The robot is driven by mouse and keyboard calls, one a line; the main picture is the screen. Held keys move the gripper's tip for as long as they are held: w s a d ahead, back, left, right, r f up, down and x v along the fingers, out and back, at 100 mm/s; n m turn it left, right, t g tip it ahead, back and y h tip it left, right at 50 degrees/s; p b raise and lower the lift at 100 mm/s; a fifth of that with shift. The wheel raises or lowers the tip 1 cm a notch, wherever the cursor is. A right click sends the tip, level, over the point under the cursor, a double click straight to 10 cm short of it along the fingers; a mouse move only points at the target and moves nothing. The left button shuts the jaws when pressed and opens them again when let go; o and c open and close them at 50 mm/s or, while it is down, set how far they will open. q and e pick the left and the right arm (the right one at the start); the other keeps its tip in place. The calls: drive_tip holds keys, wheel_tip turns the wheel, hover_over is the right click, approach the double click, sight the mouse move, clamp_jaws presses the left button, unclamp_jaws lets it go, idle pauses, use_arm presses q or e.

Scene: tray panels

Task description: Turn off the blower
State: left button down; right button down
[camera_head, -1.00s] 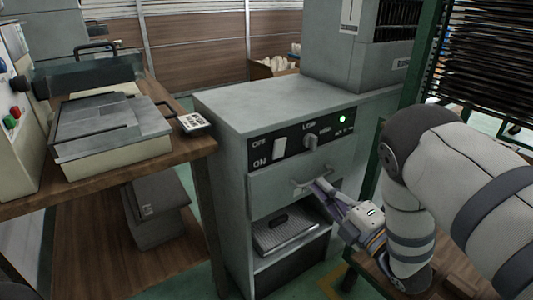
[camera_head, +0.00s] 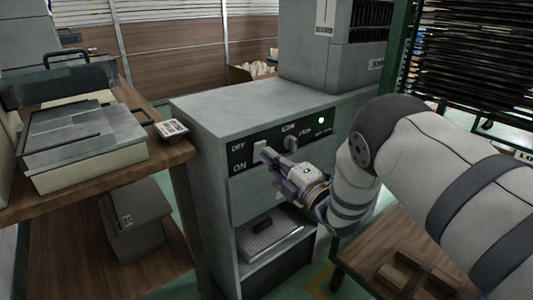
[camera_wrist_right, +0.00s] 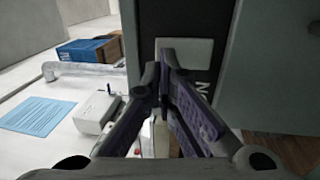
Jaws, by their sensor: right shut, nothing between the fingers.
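The blower is a grey cabinet (camera_head: 215,115) with a black control strip on its front. The strip has a pale switch (camera_head: 259,146) between the OFF and ON labels, a knob (camera_head: 290,143) and a lit green lamp (camera_head: 321,120). My right gripper (camera_head: 268,155) is shut and empty, with its tips at the lower part of the switch. In the right wrist view the shut fingertips (camera_wrist_right: 161,75) overlap the lower edge of the pale switch (camera_wrist_right: 190,50). I cannot tell whether they touch it. My left gripper is not in view.
A wooden bench at left carries a grey machine (camera_head: 85,150) and a small keypad (camera_head: 172,128). An open lower bay of the cabinet holds a ribbed tray (camera_head: 268,234). A wooden table (camera_head: 400,245) with blocks stands at right, below my right arm.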

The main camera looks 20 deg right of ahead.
drive_tip(key=shift+x, duration=1)
